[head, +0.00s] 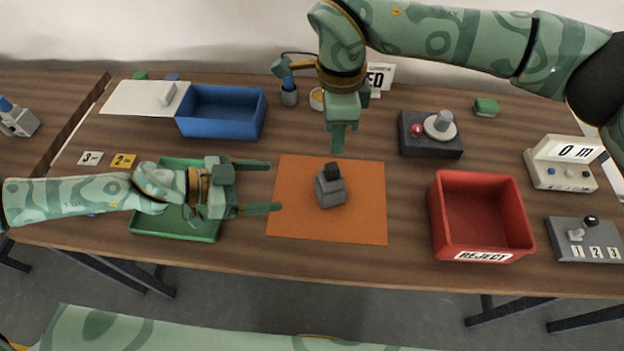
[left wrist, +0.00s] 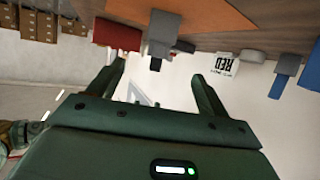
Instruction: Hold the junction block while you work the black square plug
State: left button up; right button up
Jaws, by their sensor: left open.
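The grey junction block (head: 331,192) stands on the orange mat (head: 359,217), with the black square plug (head: 332,170) on its top. My left gripper (head: 275,186) is open and empty, left of the block and apart from it, its fingers pointing towards it. In the left wrist view, which looks upside down, the block (left wrist: 161,28) and plug (left wrist: 156,64) show beyond the open fingers (left wrist: 157,72). My right gripper (head: 337,150) points down just above and behind the plug in the head view. Its finger gap does not show, and I cannot tell whether it touches the plug.
A green tray (head: 150,224) lies under my left arm. A blue bin (head: 222,129) stands behind it. A red REJECT bin (head: 451,230) stands right of the mat, with a dark box with a knob (head: 414,146) behind it. The mat around the block is clear.

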aim_at(321, 184)
pick_arm(q)
jog(key=x, duration=1.5)
jog(key=shift+w+d, duration=0.15)
jog(key=shift+d, duration=0.15)
jog(key=shift+c, duration=0.4)
jog(key=c, duration=1.4)
